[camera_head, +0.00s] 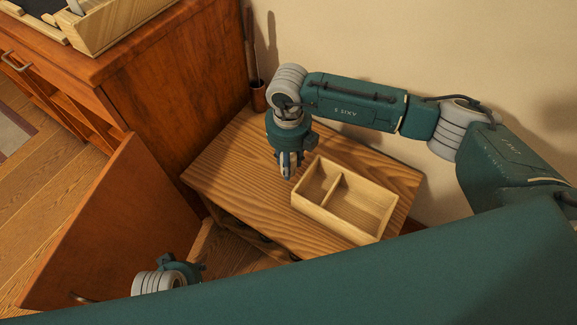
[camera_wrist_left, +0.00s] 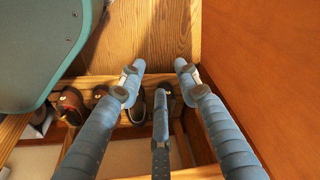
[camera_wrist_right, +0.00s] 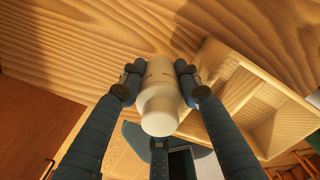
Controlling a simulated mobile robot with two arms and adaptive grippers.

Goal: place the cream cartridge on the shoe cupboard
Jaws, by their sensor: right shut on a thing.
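The cream cartridge (camera_wrist_right: 160,105) is a white cylinder with a narrower end. My right gripper (camera_wrist_right: 158,74) is shut on it, with a finger on each side. In the head view my right gripper (camera_head: 288,172) points down over the shoe cupboard (camera_head: 240,170), just left of the divided box; the cartridge is mostly hidden there. I cannot tell whether it touches the cupboard top. My left gripper (camera_wrist_left: 158,82) has its fingers spread and empty, near the cupboard's front, with shoes (camera_wrist_left: 135,105) beyond it. In the head view the left wrist shows at bottom left.
A light wooden box with two compartments (camera_head: 325,218) sits on the cupboard top. A shoehorn holder (camera_head: 259,95) stands behind at the back left corner. A taller wooden cabinet (camera_head: 180,80) with an open door (camera_head: 110,220) is at left. Bare top lies left of the box.

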